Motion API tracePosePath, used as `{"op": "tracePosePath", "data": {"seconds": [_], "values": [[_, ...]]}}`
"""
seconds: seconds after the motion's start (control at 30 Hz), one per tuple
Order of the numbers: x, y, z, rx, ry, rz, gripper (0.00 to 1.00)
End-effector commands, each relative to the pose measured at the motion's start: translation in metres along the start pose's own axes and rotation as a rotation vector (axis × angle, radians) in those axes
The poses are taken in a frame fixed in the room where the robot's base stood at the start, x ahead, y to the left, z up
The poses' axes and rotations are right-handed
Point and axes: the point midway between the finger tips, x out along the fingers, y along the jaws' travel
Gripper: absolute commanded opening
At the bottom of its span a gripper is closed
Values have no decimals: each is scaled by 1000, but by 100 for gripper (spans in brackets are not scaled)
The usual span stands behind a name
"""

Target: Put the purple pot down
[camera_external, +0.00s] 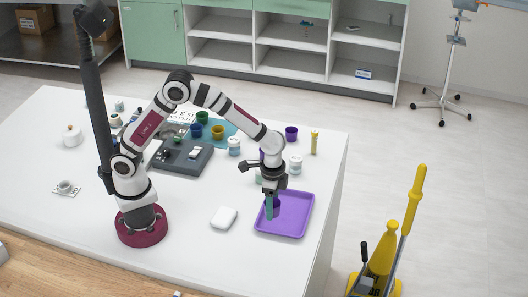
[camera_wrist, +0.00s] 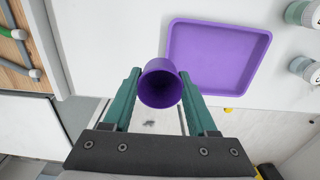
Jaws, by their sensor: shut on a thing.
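The purple pot (camera_wrist: 160,87) is between the two teal fingers of my gripper (camera_wrist: 160,100), its open mouth facing the wrist camera. In the external view, my gripper (camera_external: 270,208) points down, shut on the pot (camera_external: 276,203), which is partly hidden by a finger. The pot overlaps the left part of the purple tray (camera_external: 292,222) there. In the wrist view the empty tray (camera_wrist: 215,86) lies up and to the right of the pot. I cannot tell how high the pot is above the surface.
A white rounded block (camera_external: 223,217) lies left of the tray. Another purple pot (camera_external: 291,133), lidded jars (camera_external: 295,165) and a yellow bottle (camera_external: 314,143) stand behind it. A grey device (camera_external: 186,157) is further left. The table's right edge is close to the tray.

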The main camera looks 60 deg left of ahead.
Motion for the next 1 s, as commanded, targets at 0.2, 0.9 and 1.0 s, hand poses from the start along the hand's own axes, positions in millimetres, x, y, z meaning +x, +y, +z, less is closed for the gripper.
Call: {"op": "tracePosePath", "data": {"seconds": [0.2,0.9,1.0], "values": [[14,-2,-18,4,-2,0,7],[111,-95,-34,10,1,-1,7],[110,-95,-34,10,1,-1,7]]}}
